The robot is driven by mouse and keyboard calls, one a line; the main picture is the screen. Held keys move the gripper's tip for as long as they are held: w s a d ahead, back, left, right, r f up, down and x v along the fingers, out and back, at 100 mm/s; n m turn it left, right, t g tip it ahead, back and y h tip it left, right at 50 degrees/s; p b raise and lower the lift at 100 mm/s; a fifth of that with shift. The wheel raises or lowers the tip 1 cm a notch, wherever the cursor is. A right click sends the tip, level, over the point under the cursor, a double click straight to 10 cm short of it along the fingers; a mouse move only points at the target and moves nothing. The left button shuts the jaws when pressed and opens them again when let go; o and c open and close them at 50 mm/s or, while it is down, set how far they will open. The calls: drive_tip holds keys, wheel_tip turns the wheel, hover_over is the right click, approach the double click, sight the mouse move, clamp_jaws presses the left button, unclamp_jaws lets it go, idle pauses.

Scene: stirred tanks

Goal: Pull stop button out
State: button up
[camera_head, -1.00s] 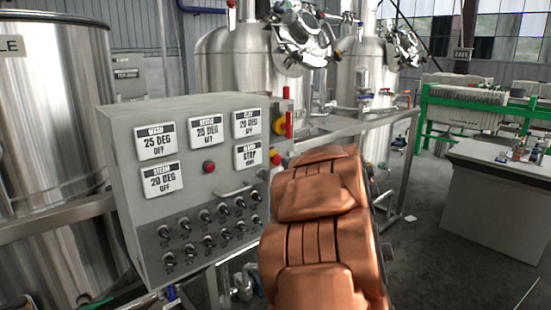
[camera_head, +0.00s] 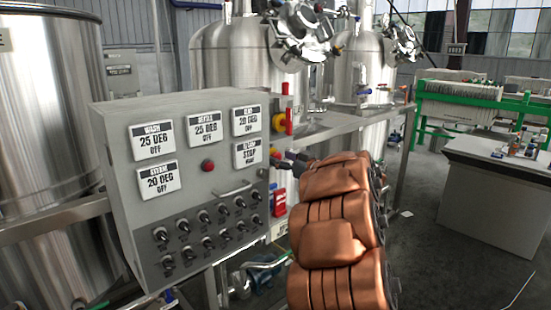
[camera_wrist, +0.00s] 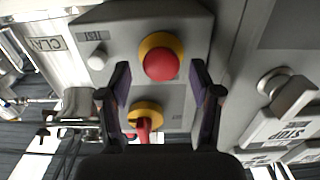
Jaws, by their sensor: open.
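The stop button (camera_wrist: 160,64) is a red mushroom head on a yellow ring, on a grey side face of the control box, in the upper middle of the wrist view. My gripper (camera_wrist: 160,80) is open and empty, with one dark finger at each side of the button in the picture. I cannot tell how far the fingertips are from the face. In the head view my gripper (camera_head: 283,161) is beside the right edge of the box.
A red-handled yellow rotary switch (camera_wrist: 144,118) sits below the button, between the fingers in the picture. A white button (camera_wrist: 97,60) is to its left. The control box (camera_head: 185,110) carries displays, switches and a red button (camera_head: 208,166). A metal rail (camera_head: 345,132) runs behind my arm.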

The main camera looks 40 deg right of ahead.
drive_tip(key=shift+w, duration=1.25)
drive_tip(key=shift+c, duration=0.2)
drive_tip(key=shift+a, duration=0.1)
clamp_jaws()
drive_tip(key=shift+r, duration=0.1)
